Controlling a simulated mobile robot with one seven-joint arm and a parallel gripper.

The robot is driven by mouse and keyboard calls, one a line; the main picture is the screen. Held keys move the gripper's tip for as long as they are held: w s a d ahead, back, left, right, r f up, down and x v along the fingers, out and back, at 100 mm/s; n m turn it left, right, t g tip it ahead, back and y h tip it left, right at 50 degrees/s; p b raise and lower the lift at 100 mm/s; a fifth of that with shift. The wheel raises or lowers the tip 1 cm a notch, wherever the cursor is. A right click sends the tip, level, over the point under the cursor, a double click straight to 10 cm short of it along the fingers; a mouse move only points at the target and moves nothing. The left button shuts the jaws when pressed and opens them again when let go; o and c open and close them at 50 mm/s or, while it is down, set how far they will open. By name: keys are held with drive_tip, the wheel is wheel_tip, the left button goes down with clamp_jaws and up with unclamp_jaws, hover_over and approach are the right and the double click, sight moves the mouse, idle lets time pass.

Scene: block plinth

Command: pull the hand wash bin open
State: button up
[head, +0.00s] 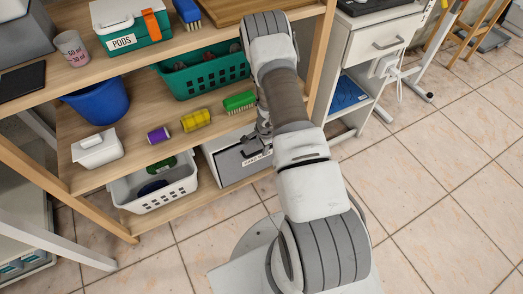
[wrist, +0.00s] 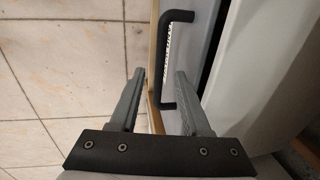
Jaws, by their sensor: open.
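The hand wash bin (head: 236,164) is a grey-fronted box in a white housing on the lowest shelf, partly hidden behind my arm. It looks shut. Its label is partly covered in the head view. In the wrist view the bin's black bar handle (wrist: 176,50) stands out from the grey front, with white lettering behind it. My gripper (wrist: 159,74) is open and empty, in front of the handle. The handle's lower end appears between the two fingers, nearer the right one. I cannot tell how deep it sits between them, and no contact is clear.
A white perforated basket (head: 154,200) stands left of the bin. Above are a green brush (head: 239,102), a yellow roll (head: 195,120) and a green basket (head: 205,76). A wooden post stands just right of the bin. The tiled floor (head: 440,170) in front is clear.

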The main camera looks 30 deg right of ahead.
drive_tip(key=shift+w+f, duration=0.2)
drive_tip(key=shift+f, duration=0.7)
drive_tip(key=shift+c, duration=0.2)
clamp_jaws()
idle(0.7)
